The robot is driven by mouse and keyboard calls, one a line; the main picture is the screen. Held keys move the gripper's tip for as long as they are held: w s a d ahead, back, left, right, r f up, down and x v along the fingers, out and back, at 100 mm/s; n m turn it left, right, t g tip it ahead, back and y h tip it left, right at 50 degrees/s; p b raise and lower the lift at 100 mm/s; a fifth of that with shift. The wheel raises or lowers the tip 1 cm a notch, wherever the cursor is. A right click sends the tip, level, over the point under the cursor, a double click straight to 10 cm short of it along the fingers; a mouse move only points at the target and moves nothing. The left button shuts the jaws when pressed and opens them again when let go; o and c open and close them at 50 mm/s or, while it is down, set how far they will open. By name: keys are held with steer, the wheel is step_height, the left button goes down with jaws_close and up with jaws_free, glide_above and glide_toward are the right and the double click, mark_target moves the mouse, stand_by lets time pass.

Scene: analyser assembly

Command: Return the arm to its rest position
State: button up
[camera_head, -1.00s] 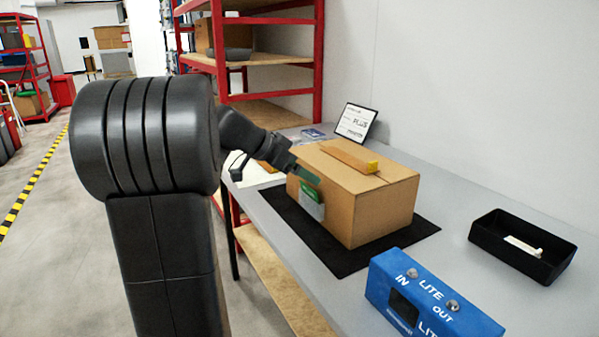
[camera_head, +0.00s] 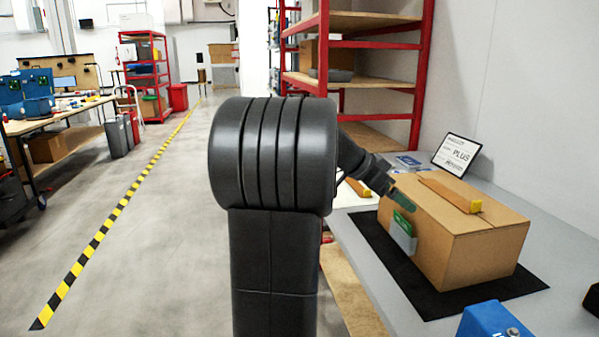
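My arm stands in the middle of the head view, a thick black joint on a black link. Its thin dark forearm reaches right and down toward a closed cardboard box on the table. My gripper (camera_head: 398,196) is at the box's upper left edge, seen small and partly from behind. I cannot tell whether its fingers are open or shut, or whether it touches the box. The cardboard box (camera_head: 485,246) sits on a black mat (camera_head: 400,277). A green card in a pale holder (camera_head: 403,230) is at the box's left face, just below my gripper.
A brown strip with a yellow end (camera_head: 450,194) lies on the box. A sign (camera_head: 456,154) stands behind it. A blue unit (camera_head: 490,321) is at the table's front. A red-framed shelf (camera_head: 423,75) rises behind. Open floor with a striped line (camera_head: 100,235) lies left.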

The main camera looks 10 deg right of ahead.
steer(key=f, duration=0.1)
steer(key=d+f+b, duration=0.1)
steer(key=f, duration=0.1)
steer(key=f+b, duration=0.1)
steer(key=f, duration=0.1)
steer(key=shift+w+d+f, duration=0.1)
steer(key=shift+d+f, duration=0.1)
steer(key=shift+d, duration=0.1)
